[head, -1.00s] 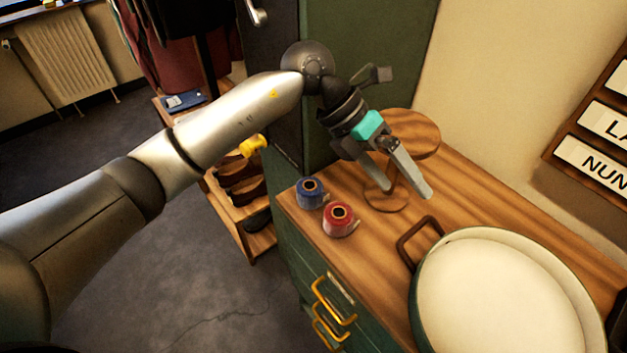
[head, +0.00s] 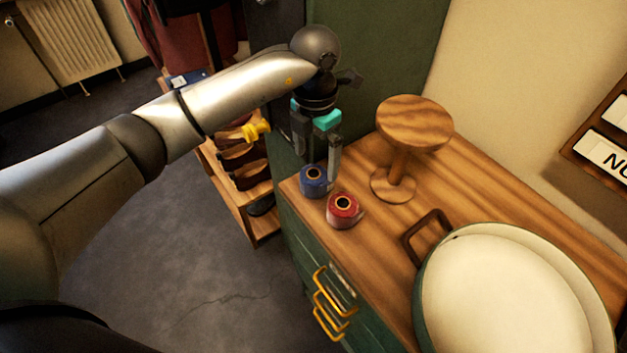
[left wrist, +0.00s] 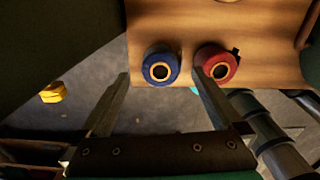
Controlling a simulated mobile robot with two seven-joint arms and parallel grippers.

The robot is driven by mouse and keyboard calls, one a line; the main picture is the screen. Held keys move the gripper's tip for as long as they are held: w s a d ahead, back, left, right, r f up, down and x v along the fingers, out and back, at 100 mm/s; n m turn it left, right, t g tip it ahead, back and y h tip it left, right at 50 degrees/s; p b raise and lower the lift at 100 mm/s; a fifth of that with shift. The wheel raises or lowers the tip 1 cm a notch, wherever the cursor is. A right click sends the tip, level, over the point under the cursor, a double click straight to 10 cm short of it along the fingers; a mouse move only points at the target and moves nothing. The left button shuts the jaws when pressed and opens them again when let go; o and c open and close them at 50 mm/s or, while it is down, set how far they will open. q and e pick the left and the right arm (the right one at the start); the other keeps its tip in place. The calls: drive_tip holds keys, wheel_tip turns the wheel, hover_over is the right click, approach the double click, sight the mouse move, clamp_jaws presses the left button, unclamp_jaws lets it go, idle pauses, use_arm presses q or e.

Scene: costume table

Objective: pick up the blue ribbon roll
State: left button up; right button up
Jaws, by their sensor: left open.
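The blue ribbon roll (head: 313,182) stands on the wooden cabinet top (head: 480,205), near its left corner. In the left wrist view the blue roll (left wrist: 161,66) shows ahead of the fingers, a little left of the middle between them. My left gripper (head: 318,166) is open and points down, above and just behind the blue roll. In the left wrist view its two fingers (left wrist: 158,82) are spread wide with nothing between their tips. I cannot tell whether a finger touches the roll. My right gripper is not in view.
A red ribbon roll (head: 342,210) stands close beside the blue one; in the left wrist view the red roll (left wrist: 216,64) lies near the right fingertip. A round wooden stand (head: 413,124) and a large cream-coloured tub (head: 515,295) with a brown handle are further right. A green panel rises behind.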

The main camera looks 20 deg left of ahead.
sight(313, 174)
use_arm(q)
drive_tip(key=shift+s+a+f, duration=0.1)
drive_tip(key=shift+s+f, duration=0.05)
drive_tip(key=shift+f, duration=1.35)
drive_tip(key=shift+s+a+f, duration=0.1)
drive_tip(key=shift+s+f, duration=0.05)
drive_tip(key=shift+f, duration=1.3)
drive_tip(key=c, duration=1.3)
drive_tip(key=shift+c, duration=0.3)
drive_tip(key=shift+r, duration=0.2)
